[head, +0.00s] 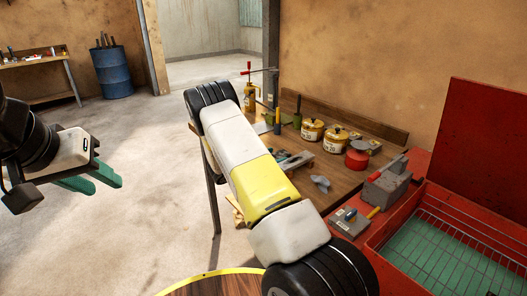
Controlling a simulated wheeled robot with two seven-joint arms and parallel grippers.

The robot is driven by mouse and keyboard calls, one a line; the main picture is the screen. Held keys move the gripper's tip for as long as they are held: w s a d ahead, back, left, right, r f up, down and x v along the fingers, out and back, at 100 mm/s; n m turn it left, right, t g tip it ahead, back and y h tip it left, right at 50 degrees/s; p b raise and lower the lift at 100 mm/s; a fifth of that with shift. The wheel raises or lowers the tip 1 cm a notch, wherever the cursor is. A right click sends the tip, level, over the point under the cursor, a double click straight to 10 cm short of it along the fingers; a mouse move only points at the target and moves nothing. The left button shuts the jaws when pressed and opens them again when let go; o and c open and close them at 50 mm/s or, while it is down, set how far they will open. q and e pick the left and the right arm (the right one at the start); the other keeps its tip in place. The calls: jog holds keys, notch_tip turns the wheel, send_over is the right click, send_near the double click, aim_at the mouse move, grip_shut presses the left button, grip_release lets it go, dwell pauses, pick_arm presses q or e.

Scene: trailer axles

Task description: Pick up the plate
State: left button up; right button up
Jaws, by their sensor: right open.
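I cannot make out a plate for certain in the head view. My left gripper (90,178) hangs over the bare floor at the left, well away from the workbench. Its two green fingers are a little apart, with nothing visible between them. My right arm crosses the middle of the view and covers part of the bench. Its gripper does not show.
The workbench (350,178) holds yellow tins (312,130), a red tin (356,159) and tools. An open red chest (465,215) stands at the right. A round yellow-rimmed wooden top (215,287) is below. A blue barrel (113,72) stands far left.

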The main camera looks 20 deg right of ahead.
jog(key=shift+w+d+f, duration=0.1)
jog(key=shift+w+d, duration=0.05)
jog(key=shift+d, duration=0.3)
grip_shut()
